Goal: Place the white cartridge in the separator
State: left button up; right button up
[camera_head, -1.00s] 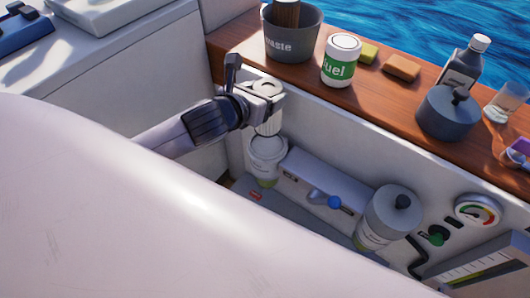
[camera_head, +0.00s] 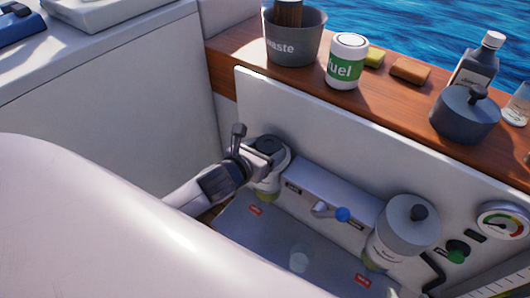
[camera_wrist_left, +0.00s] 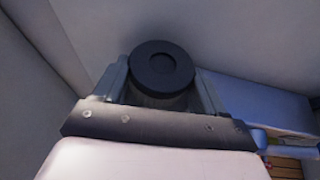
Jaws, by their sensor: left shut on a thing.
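My left gripper (camera_head: 266,160) is at the left separator (camera_head: 266,188), a pale bowl in the engine hatch, with its fingers at the bowl's top. It is shut on the cartridge, whose dark round top (camera_head: 267,145) shows between the fingers. In the left wrist view, this dark cap (camera_wrist_left: 162,68) sits between the two fingers of the gripper (camera_wrist_left: 160,92). The cartridge's white body is hidden by the bowl and gripper, so I cannot tell how deep it sits. My right gripper is not in view.
A valve with a blue knob (camera_head: 343,214) sits right of the left separator. Beyond it stands a second, grey-lidded separator (camera_head: 410,226) and a gauge (camera_head: 502,222). A wooden ledge (camera_head: 352,92) behind carries a waste bucket (camera_head: 294,38), fuel container (camera_head: 346,62) and dark pot (camera_head: 465,115).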

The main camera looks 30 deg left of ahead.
pick_arm(q)
jog(key=shift+r, duration=0.15)
jog(key=o, duration=1.1)
jog(key=shift+o, duration=0.2)
